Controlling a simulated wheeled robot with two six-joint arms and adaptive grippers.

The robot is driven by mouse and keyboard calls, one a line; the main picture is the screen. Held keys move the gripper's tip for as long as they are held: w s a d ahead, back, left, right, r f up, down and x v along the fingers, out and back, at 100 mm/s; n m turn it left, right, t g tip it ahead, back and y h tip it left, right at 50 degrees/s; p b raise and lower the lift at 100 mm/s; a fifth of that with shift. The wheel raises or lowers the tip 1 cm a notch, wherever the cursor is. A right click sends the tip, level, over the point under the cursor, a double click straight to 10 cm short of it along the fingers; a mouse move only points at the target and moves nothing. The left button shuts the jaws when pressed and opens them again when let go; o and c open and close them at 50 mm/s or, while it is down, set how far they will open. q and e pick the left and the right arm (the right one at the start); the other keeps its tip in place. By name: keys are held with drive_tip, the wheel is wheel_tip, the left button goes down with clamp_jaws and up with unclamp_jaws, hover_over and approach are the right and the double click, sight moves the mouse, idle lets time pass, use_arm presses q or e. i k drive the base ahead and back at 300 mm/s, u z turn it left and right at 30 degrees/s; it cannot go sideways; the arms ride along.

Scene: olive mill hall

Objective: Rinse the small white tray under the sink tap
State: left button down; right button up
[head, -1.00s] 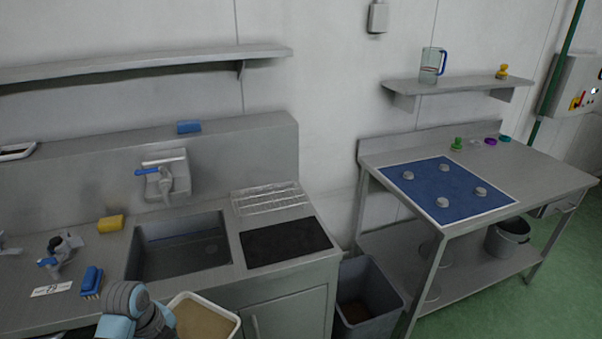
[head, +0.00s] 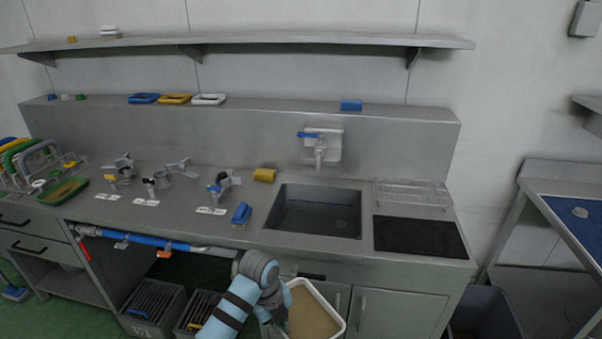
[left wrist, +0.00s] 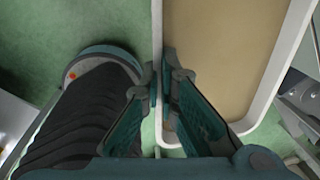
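The small white tray (head: 341,323) has a white rim and a tan-brown inside. It is in front of the sink counter, at the bottom of the head view. My left gripper (head: 281,318) is at its left side. In the left wrist view the tray's rim (left wrist: 157,35) runs between the two fingers of my left gripper (left wrist: 158,80), which are closed on it from both sides. The sink (head: 316,212) is behind the tray, with its basin empty. The tap (head: 319,150) with a blue lever is on the wall above it. My right gripper is out of view.
Right of the sink are a wire rack (head: 412,193) and a black mat (head: 418,237). Left of it are a blue brush (head: 241,214), a yellow sponge (head: 264,175) and several valve fittings. A grey bin (head: 484,315) stands on the floor at right. A shelf (head: 270,38) hangs above.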

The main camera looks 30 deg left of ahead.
sight(321, 135)
drive_tip(key=u, duration=1.3)
drive_tip(key=i, duration=1.25)
drive_tip(key=u, duration=0.4)
